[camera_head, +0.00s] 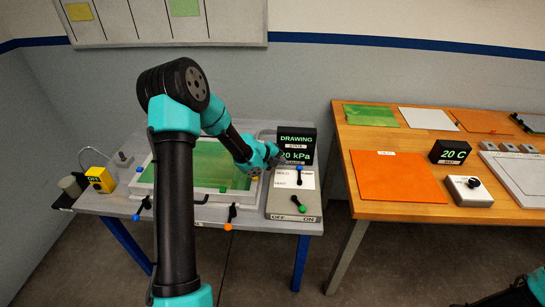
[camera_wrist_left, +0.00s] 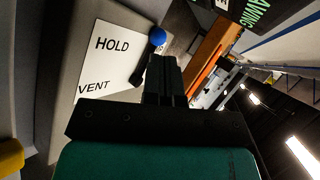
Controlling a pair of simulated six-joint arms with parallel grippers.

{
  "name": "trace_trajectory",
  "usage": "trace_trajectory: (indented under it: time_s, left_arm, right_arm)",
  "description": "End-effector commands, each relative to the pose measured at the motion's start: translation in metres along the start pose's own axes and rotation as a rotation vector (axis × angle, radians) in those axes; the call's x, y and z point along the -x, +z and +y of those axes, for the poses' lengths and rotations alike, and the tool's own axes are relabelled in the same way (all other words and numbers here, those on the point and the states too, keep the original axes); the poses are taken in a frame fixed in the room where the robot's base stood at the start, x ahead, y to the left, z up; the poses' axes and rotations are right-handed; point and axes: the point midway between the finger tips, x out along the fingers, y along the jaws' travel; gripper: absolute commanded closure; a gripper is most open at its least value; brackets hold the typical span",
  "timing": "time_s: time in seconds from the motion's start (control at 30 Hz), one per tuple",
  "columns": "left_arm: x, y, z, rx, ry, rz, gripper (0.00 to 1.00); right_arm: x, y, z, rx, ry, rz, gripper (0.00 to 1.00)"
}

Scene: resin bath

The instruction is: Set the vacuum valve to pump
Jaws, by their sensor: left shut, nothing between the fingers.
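The vacuum valve's blue-tipped lever (camera_head: 299,170) stands on the grey control panel (camera_head: 279,209) at the right end of the grey table, its blue end toward the display. A white label plate (camera_head: 281,180) left of it reads HOLD and VENT; no pump label is legible. My left gripper (camera_head: 279,156) is shut and empty, just behind and left of the lever. In the left wrist view, the shut fingers (camera_wrist_left: 165,70) are close beside the lever's blue ball (camera_wrist_left: 157,36); I cannot tell whether they touch. Only part of my right arm shows at lower right.
The display (camera_head: 296,147) reads DRAWING and 20 kPa behind the panel. A green-knobbed OFF/ON switch (camera_head: 302,208) is in front. A framed green sheet (camera_head: 205,165) lies left, with an orange-tipped lever (camera_head: 229,222) at the table's front edge. A wooden table (camera_head: 385,190) stands right.

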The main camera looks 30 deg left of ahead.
Motion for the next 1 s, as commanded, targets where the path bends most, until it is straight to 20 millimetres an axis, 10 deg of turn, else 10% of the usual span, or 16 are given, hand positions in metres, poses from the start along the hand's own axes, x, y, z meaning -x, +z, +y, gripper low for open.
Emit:
trace_trajectory:
  time_s: [0.33,1.0]
  left_arm:
    - [0.028,0.011,-0.005,-0.004,0.001,0.006,1.00]
    - [0.015,-0.009,-0.013,0.100,-0.004,0.029,1.00]
  right_arm:
    - [0.000,0.000,0.000,0.000,0.000,0.000,1.00]
    - [0.000,0.000,0.000,0.000,0.000,0.000,1.00]
